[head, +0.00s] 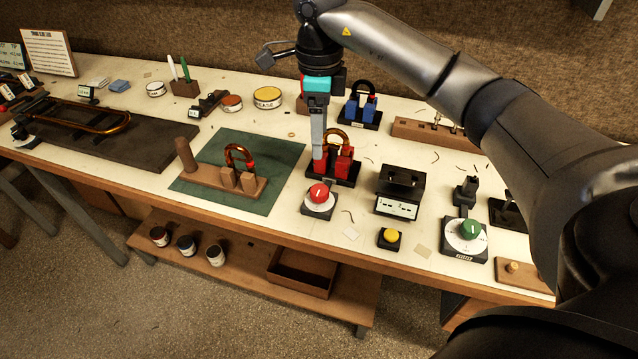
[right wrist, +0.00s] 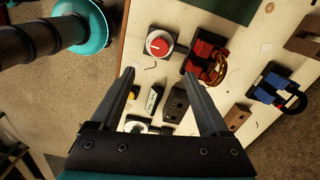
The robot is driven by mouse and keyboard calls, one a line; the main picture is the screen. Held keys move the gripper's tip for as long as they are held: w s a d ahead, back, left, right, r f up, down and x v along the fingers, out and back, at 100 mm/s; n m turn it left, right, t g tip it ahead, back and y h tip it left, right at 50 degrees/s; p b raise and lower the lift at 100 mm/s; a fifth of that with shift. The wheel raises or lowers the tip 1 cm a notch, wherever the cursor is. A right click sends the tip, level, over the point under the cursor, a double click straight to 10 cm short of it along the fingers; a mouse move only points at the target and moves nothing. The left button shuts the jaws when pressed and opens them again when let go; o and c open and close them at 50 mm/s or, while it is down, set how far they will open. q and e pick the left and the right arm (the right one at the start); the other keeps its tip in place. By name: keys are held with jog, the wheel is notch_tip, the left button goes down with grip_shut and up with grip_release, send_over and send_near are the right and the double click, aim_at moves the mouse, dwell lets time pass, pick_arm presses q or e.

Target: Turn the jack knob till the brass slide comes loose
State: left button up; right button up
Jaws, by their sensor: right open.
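A red knob (head: 318,193) with a white pointer line sits on a white dial plate at the bench's front edge. It also shows in the right wrist view (right wrist: 158,45). Just behind it stands a red two-block jack (head: 345,165), also in the right wrist view (right wrist: 202,58), with a U-shaped brass slide (head: 338,136) standing in its blocks. My right gripper (head: 318,166) points down at the jack's left side in the head view, partly covering it. In the right wrist view its fingers (right wrist: 158,76) are wide apart with nothing between them. My left gripper is out of view.
A green mat (head: 210,150) with another brass loop on a wooden stand lies left. A blue jack (head: 360,110) stands behind. A black box (head: 400,188), yellow button (head: 390,236) and green knob (head: 470,229) stand right. Bare bench shows around the red knob.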

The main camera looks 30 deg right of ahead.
aim_at(319, 189)
notch_tip(319, 189, down, 14)
jog(key=shift+a+r+b, duration=0.1)
jog(key=shift+b, duration=0.25)
grip_shut()
dwell(0.6)
